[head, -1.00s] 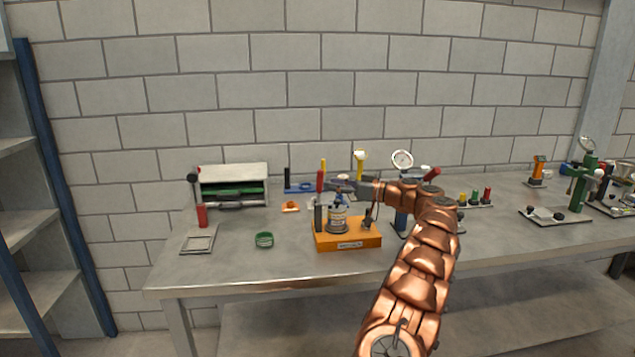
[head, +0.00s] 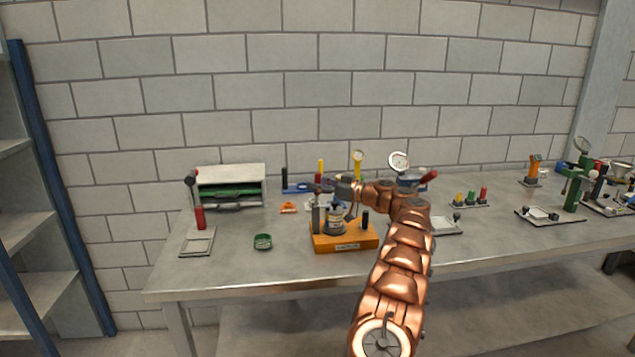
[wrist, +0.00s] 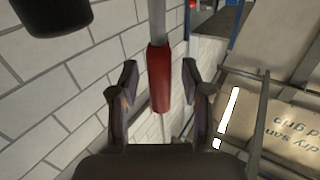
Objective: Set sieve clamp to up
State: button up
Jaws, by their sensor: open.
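An orange base (head: 345,243) with a label too small to read stands near the front of the bench. It carries a grey post (head: 316,216) and a round container (head: 336,222). I take the upright handle at its left for the sieve clamp; its red grip (wrist: 160,80) shows in the wrist view. My gripper (wrist: 160,70) is open, with one finger on each side of the red grip. Contact is not clear. In the head view my gripper (head: 325,187) covers most of the handle.
A green ring (head: 263,242) and a square frame with a red-gripped lever (head: 200,217) lie to the left. A rack with a green drawer (head: 232,190) stands behind. Blue, yellow and gauge-topped fixtures crowd behind my gripper. A lettered bag (wrist: 285,130) shows in the wrist view.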

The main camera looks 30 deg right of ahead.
jog(key=shift+c, duration=0.2)
grip_shut()
dwell(0.6)
